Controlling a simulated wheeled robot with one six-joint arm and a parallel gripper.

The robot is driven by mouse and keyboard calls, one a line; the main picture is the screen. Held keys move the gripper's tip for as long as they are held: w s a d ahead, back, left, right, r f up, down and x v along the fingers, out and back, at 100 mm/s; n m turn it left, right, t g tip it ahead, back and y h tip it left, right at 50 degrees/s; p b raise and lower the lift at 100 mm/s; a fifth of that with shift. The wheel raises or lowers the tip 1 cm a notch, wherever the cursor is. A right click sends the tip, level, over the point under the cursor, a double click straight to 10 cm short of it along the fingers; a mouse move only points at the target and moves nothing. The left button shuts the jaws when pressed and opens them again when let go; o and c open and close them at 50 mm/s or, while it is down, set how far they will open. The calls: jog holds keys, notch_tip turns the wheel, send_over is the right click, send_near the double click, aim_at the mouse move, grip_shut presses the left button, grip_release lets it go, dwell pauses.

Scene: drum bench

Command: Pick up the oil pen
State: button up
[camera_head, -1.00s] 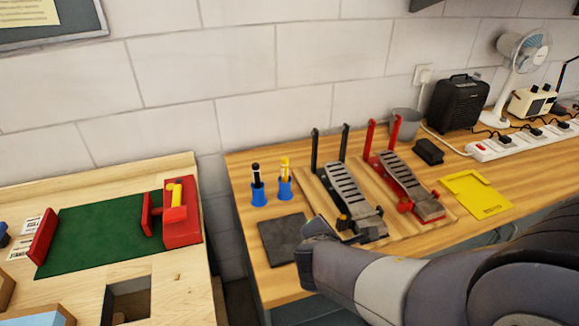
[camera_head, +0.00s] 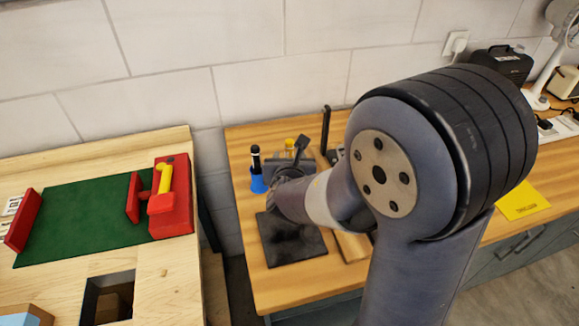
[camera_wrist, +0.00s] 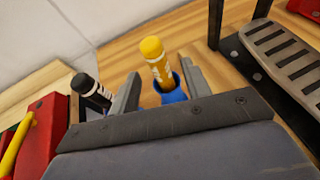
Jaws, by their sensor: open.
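Two pens stand upright in blue holders at the back left of the drum bench; I cannot tell from any label which one is the oil pen. The yellow pen (camera_wrist: 154,58) is between my gripper's (camera_wrist: 163,82) open fingers in the wrist view, its blue holder (camera_wrist: 176,95) just below. No grip on it shows. In the head view only the top of the yellow pen (camera_head: 290,143) shows behind my gripper (camera_head: 289,155). The black pen (camera_head: 256,160) in its blue holder (camera_head: 257,183) is just left of my gripper; in the wrist view the black pen (camera_wrist: 91,92) is outside the left finger.
A dark square pad (camera_head: 290,245) lies in front of the pens. A metal pedal (camera_wrist: 283,45) with black posts stands close to the right. A red vise (camera_head: 172,205) and green mat (camera_head: 80,215) are on the left bench. My arm hides much of the right bench.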

jog(key=shift+r+p+x, duration=0.15)
jog(key=shift+p+x, duration=0.2)
jog(key=shift+x, duration=1.05)
jog(key=shift+r+p+x, duration=0.1)
jog(key=shift+p+x, duration=0.25)
jog(key=shift+x, duration=1)
jog(key=shift+a, duration=0.1)
jog(key=shift+c, duration=0.5)
jog(key=c, duration=0.7)
